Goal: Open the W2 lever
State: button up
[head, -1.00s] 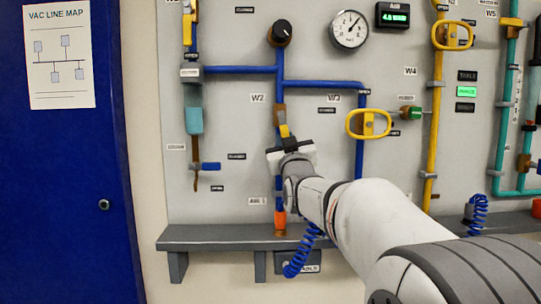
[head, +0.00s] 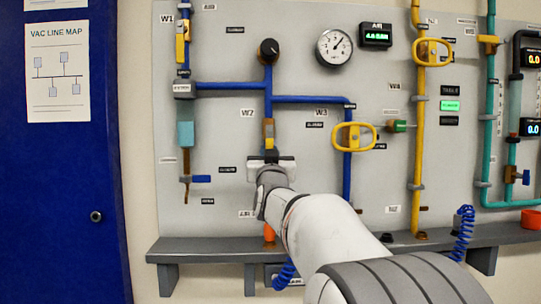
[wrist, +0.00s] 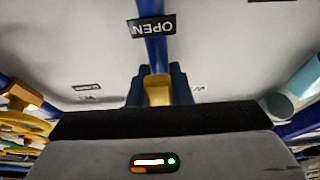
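The W2 lever (head: 268,142) has a yellow handle. It lies roughly along a vertical blue pipe (head: 268,100), just right of the W2 label (head: 247,114) in the head view. My gripper (head: 270,157) reaches up to the lower end of this handle and hides part of it. In the wrist view, the two dark fingers of my gripper (wrist: 157,92) stand on both sides of the yellow handle (wrist: 157,88), with no clear gap. An OPEN plate (wrist: 152,26) appears upside down across the pipe beyond the handle.
A yellow oval handle (head: 354,137) at W3 is to the right. A blue lever (head: 201,179) is to the left. A grey shelf (head: 200,246) runs below the panel, with a blue coiled hose (head: 463,232) at right. A pressure gauge (head: 334,47) sits above.

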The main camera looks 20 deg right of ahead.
jog(key=shift+o, duration=0.8)
jog(key=shift+a+r, duration=0.2)
jog(key=shift+r, duration=0.15)
jog(key=shift+o, duration=1.4)
jog(key=shift+d+f, duration=0.1)
jog(key=shift+f, duration=0.1)
jog(key=v, duration=0.7)
jog(key=shift+s+f, duration=0.15)
jog(key=shift+s, duration=0.2)
jog(key=shift+p, duration=0.35)
